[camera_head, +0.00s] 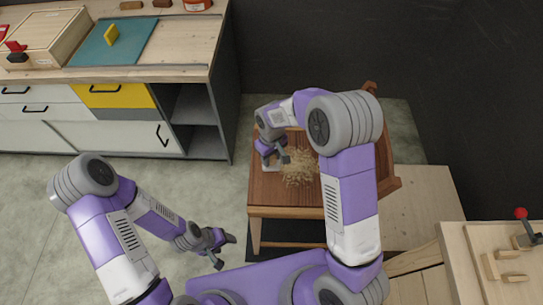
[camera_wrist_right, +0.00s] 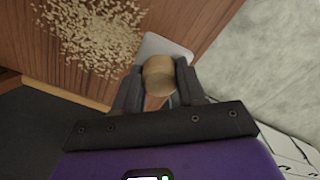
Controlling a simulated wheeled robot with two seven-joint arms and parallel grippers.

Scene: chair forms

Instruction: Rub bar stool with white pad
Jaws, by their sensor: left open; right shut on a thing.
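The bar stool (camera_head: 268,192) is a brown wooden seat with a raised back, in the middle of the head view. A patch of pale shavings (camera_head: 299,168) lies on its seat; it also shows in the right wrist view (camera_wrist_right: 92,32). My right gripper (camera_head: 274,160) is at the left part of the seat, beside the shavings. It is shut on the round wooden knob (camera_wrist_right: 159,75) of the white pad (camera_wrist_right: 163,45). The pad is at the seat near its edge; whether it touches is hard to tell. My left gripper (camera_head: 225,247) is open and empty, low left of the stool.
A workbench (camera_head: 190,45) with drawers stands at the upper left, bearing a teal mat (camera_head: 90,48), a yellow block (camera_head: 112,35) and a wooden box (camera_head: 45,35). Another wooden bench (camera_head: 470,270) with clamps is at the lower right. Bare floor lies left of the stool.

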